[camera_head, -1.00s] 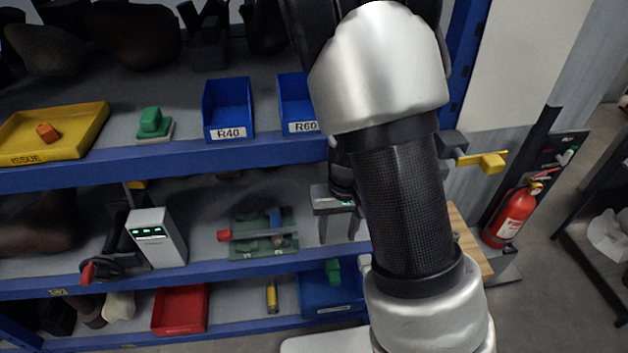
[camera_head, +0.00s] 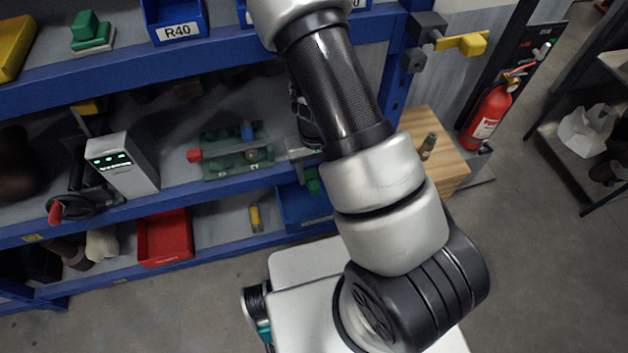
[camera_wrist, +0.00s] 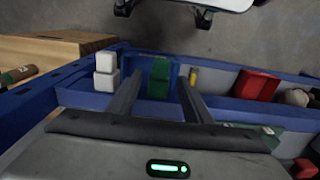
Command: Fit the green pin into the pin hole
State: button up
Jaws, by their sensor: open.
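No thing clearly shaped as a green pin can be made out. A green fixture board (camera_head: 225,165) with a red-ended bar and a blue cylinder (camera_head: 247,131) lies on the middle shelf. Which hole is the pin hole cannot be told. My gripper (camera_wrist: 160,77) is open and empty, its fingers framing the green blocks from a distance. In the head view my arm partly hides it, right of the board.
A grey box with green lights (camera_head: 122,165) and a red-handled wheel (camera_head: 72,207) stand left of the board. A red bin (camera_head: 164,238) and yellow cylinder (camera_head: 255,218) are below. A wooden block (camera_head: 430,125) with a small dark-green cylinder (camera_head: 428,145) stands right.

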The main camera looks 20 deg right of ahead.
aim_at(314, 183)
jog(key=shift+f, duration=1.5)
jog(key=shift+b, duration=0.3)
grip_shut()
